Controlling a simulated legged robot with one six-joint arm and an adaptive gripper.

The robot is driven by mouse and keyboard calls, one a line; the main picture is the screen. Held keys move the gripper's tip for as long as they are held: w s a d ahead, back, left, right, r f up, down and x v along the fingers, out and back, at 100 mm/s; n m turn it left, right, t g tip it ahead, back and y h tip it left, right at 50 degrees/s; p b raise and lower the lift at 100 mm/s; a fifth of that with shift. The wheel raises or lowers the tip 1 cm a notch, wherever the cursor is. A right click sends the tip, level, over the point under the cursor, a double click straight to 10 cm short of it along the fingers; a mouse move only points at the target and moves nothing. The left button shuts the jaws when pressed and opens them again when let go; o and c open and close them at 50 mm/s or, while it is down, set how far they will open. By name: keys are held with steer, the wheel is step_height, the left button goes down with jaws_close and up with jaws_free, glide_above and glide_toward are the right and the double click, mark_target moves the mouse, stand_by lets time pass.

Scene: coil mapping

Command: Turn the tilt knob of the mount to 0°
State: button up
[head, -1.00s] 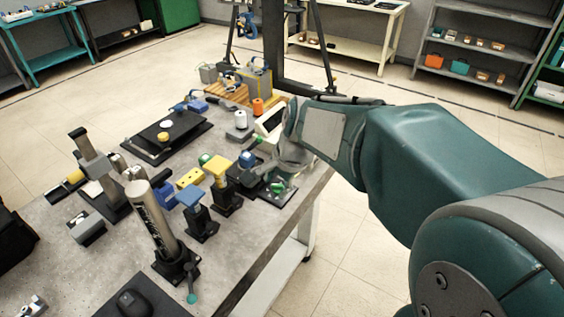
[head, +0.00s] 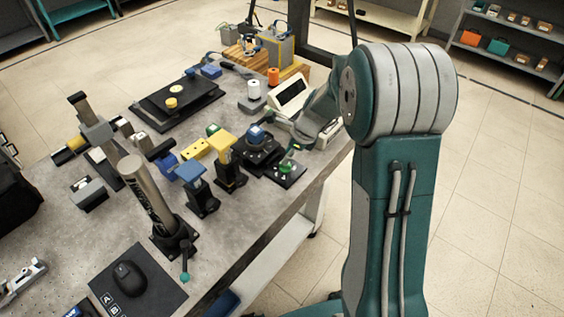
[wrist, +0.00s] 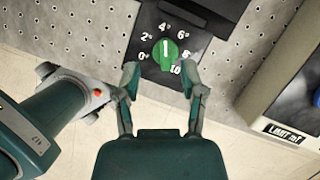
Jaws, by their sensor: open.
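The tilt knob (wrist: 168,52) is round and green with a white pointer line, on a black dial plate of the mount (wrist: 193,11). The printed marks run from 0° at the left over the top to 10 at the lower right. The pointer line points up, close to the 4° mark. My gripper (wrist: 162,82) is open, with one finger on each side just below the knob; I see no clear contact. In the head view the green knob (head: 286,168) is small, near the table's right edge, under my wrist.
In the head view, a blue-topped post (head: 194,178), a yellow-topped post (head: 229,155) and a silver cylinder (head: 150,195) stand left of the knob. A mouse (head: 129,277) lies in front.

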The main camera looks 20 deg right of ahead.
steer(key=f, duration=0.2)
steer(key=d+f, duration=0.1)
steer(key=shift+w+f, duration=0.4)
steer(key=shift+f, duration=0.25)
steer(key=shift+a+f, duration=0.1)
steer(key=shift+a, duration=0.9)
steer(key=shift+c, duration=0.6)
steer(key=c, duration=0.6)
steer(key=shift+d, duration=0.5)
jaws_close()
